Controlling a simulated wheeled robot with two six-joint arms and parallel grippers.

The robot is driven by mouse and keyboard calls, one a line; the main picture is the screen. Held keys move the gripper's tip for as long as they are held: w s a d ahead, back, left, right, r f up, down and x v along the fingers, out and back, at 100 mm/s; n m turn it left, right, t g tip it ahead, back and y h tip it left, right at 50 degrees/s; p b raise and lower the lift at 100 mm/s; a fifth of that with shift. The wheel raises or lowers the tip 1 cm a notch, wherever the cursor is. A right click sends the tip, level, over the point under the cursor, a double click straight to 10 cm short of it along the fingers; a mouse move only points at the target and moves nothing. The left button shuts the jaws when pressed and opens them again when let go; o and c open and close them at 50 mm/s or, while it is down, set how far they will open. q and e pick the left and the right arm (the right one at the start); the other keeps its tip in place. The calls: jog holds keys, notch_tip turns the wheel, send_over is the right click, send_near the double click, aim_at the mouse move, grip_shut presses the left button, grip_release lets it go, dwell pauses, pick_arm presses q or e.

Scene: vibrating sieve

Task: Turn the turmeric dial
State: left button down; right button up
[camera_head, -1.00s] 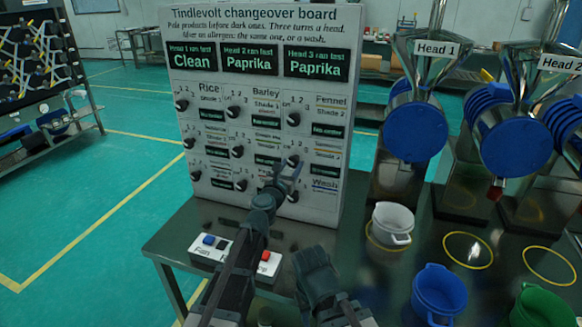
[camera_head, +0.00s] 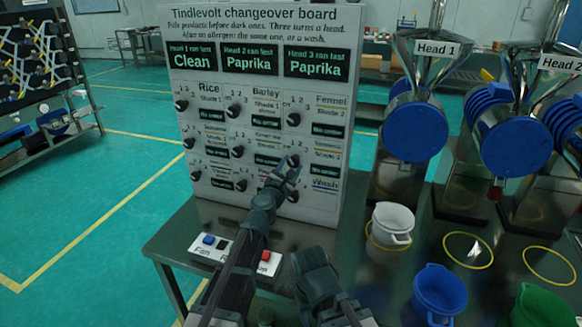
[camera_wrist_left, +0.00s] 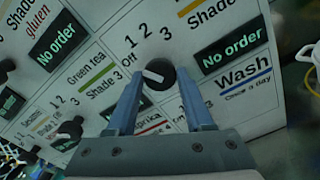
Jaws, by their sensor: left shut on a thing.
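A black round dial (camera_wrist_left: 158,75) with a white mark sits on the white changeover board (camera_head: 183,60), in the right column, middle row. Its name label is cut off in the left wrist view and too small to read in the head view. Off, 1, 2 and 3 are printed around it, and the white mark points toward the Off side. My left gripper (camera_wrist_left: 158,92) is shut on the dial, one finger on each side. In the head view the left gripper (camera_head: 289,172) covers part of the board there. Of my right arm only a dark link shows, without fingers.
Other dials, one at top right (camera_head: 293,119), surround this one. A panel with blue and red buttons (camera_head: 236,254) lies on the dark table below. A white cup (camera_head: 393,224), blue cup (camera_head: 439,294) and green cup (camera_head: 545,306) stand to the right, below the machine heads.

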pick_arm(q)
jog(key=shift+m, duration=0.9)
jog(key=shift+c, duration=1.4)
grip_release()
jog(key=v, duration=1.4)
